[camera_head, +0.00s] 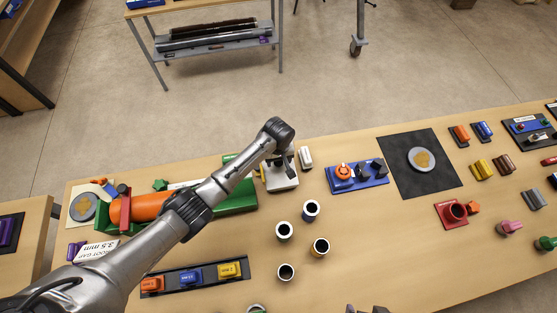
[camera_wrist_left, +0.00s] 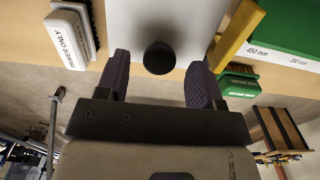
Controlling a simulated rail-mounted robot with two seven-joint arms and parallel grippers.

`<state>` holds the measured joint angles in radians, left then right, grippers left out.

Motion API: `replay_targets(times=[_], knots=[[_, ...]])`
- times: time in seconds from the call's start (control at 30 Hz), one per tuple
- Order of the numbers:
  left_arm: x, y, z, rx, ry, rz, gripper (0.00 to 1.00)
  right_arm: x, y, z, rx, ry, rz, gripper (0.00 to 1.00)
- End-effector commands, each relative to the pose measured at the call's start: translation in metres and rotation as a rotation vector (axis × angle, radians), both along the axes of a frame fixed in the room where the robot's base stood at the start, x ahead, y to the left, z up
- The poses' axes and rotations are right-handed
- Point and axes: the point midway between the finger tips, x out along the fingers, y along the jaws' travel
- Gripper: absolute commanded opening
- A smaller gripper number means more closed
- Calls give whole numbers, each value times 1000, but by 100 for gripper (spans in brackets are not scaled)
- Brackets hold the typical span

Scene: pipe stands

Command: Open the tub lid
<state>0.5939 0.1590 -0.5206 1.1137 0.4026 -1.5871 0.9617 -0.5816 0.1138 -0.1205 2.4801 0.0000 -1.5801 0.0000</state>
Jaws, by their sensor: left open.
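A pale tub (camera_head: 284,184) stands on the bench near the middle of the head view, partly hidden by my left arm. In the left wrist view, its pale lid top (camera_wrist_left: 190,22) carries a round black knob (camera_wrist_left: 158,58). My left gripper (camera_head: 284,166) is over the tub. It also shows in the left wrist view (camera_wrist_left: 159,66), open, with one finger on each side of the knob in the picture. I see no finger touching the knob. Two dark tips at the bottom edge of the head view may be my right gripper (camera_head: 366,309).
A labelled white-backed brush (camera_wrist_left: 70,38) lies beside the tub. A green case (camera_head: 240,197) with an orange cylinder (camera_head: 150,206) is to the left. A blue tray (camera_head: 375,180) is to the right. Several open cups (camera_head: 311,208) stand in front. A black mat (camera_head: 401,151) lies farther right.

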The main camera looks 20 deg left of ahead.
Motion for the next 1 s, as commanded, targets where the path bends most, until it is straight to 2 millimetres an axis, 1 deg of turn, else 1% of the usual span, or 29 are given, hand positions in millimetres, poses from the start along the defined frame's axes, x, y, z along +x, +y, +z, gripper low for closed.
replay_targets(times=[0.03, 0.2, 0.53, 0.57, 1.0], knots=[[0, 0, -5, 0, 1, 0, 61, 0, 0, -1, 0, 0, 0, 100], [0, 0, -12, 0, 0, 0, 61, 0, -1, -1, -2, 0, 1, 100], [0, 0, -14, -1, -1, 0, 61, 0, -3, -2, -12, -1, 7, 100], [0, 0, -14, -1, -1, 0, 59, 0, -3, -2, -12, -1, 7, 100], [0, 0, -14, 0, 0, 0, 17, 1, -2, -1, -7, -1, 4, 100]])
